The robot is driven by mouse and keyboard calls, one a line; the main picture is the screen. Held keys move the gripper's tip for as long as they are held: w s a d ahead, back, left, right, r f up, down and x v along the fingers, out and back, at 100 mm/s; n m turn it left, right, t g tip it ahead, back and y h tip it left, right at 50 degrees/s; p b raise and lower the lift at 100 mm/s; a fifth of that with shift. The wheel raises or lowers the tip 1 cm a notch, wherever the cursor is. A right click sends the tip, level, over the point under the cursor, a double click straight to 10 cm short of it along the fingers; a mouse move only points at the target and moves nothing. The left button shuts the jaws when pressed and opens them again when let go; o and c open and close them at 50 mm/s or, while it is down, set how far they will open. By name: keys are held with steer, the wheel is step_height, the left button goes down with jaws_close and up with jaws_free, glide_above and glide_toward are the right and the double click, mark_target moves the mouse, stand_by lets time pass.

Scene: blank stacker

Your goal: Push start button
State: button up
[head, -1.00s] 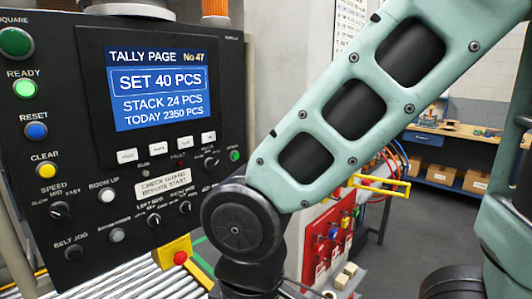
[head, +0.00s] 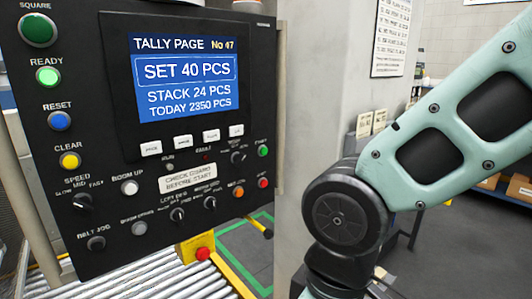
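The black control panel (head: 150,215) fills the left half of the head view. A small green button (head: 263,151) with a small label above it, which looks like START, sits near the panel's right edge. A larger green button (head: 37,30) marked SQUARE and a lit green one (head: 47,75) marked READY are at the upper left. My arm crosses the right side of the view, its dark joint just right of the panel and apart from it in the picture. My gripper is out of the frame. Nothing covers the small green button.
A small red button (head: 263,183) sits below the small green one, with an orange button (head: 237,192) to its left. A red mushroom button (head: 202,253) on a yellow box is below the panel. The screen (head: 186,76) reads SET 40 PCS. Rollers (head: 165,285) run underneath.

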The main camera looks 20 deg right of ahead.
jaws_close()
